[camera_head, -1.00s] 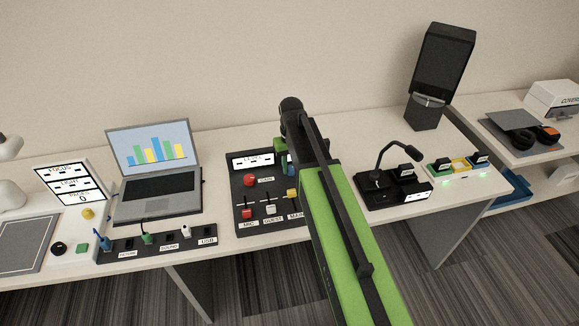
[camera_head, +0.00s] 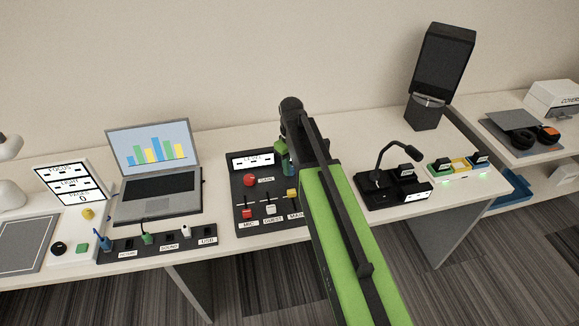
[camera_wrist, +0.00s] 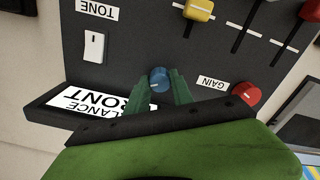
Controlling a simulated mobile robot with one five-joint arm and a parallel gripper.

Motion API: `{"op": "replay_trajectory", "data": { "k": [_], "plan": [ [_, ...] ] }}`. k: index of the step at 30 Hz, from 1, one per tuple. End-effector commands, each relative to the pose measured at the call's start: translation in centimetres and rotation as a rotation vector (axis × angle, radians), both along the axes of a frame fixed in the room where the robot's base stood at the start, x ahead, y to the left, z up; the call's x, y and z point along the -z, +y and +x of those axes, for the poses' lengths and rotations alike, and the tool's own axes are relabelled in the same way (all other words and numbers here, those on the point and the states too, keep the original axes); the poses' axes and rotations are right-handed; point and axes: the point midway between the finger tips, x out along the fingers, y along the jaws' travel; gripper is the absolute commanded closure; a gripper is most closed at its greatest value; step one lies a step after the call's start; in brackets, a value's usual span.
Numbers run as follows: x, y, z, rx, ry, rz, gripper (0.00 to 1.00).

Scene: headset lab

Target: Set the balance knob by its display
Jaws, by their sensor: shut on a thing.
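The blue balance knob (camera_wrist: 159,79) stands on the dark mixer panel (camera_wrist: 125,55) in the wrist view, with a white mark on its cap. My gripper (camera_wrist: 160,86) has its two green fingers on either side of the knob, shut on it. The display (camera_wrist: 95,101) is partly covered by my gripper; upside-down letters on it end in "LANCE" and "RONT". In the head view the display (camera_head: 252,160) shows at the panel's back, its text too small to read, and my arm covers the panel's right part.
A red GAIN knob (camera_wrist: 246,93) sits close beside my gripper. A white TONE switch (camera_wrist: 94,46) and a yellow slider (camera_wrist: 199,10) are also near. A laptop (camera_head: 155,170) stands left of the panel, and a desk microphone (camera_head: 392,175) stands right of it.

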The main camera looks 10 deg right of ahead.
Motion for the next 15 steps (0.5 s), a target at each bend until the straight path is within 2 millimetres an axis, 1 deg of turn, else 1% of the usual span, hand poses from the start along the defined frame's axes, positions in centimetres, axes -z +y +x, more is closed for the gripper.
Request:
{"op": "replay_trajectory", "data": {
  "k": [6, 7, 11, 12, 15],
  "plan": [
    [0.00, 0.05, 0.05, 0.000, -0.001, 0.002, 1.00],
    [0.00, 0.05, 0.05, 0.001, -0.001, 0.002, 0.70],
    [0.00, 0.03, 0.04, 0.001, -0.001, 0.000, 0.53],
    [0.00, 0.02, 0.04, 0.001, 0.000, 0.001, 0.50],
    [0.00, 0.00, 0.02, 0.001, -0.001, 0.000, 0.50]
  ]
}}
